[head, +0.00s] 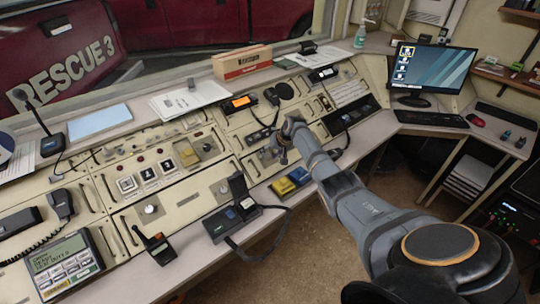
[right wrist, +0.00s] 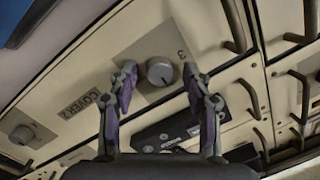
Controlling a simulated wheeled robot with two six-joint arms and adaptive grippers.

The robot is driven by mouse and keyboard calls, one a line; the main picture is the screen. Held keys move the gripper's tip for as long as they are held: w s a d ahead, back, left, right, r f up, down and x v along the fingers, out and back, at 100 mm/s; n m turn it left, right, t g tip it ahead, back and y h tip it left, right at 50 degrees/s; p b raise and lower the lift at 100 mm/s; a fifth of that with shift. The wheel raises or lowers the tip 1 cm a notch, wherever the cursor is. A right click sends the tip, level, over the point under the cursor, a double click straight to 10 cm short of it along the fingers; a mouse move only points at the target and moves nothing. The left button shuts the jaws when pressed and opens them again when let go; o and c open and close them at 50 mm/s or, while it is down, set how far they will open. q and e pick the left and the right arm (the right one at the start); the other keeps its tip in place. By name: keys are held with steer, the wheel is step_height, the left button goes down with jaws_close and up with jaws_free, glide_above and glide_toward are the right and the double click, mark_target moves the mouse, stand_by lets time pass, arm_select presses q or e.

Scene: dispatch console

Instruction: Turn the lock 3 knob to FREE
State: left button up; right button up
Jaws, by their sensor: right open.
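The lock 3 knob (right wrist: 160,70) is a round grey knob on a grey plate marked 3 in the right wrist view. A light pointer line shows on its face, but I cannot read its position labels. My right gripper (right wrist: 159,76) is open, with one finger on each side of the knob in this view; I cannot tell how far it is from the panel. In the head view the right gripper (head: 284,146) is over the console's middle front, and I cannot make out the lock 3 knob there. My left gripper is not in view.
Drawer handles (right wrist: 233,28) stick out at the right. On the front ledge are a black device (head: 235,212) with a cable, a yellow block (head: 283,187) and a handheld radio (head: 158,248).

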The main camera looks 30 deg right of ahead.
steer(key=shift+c, duration=1.2)
jaws_close()
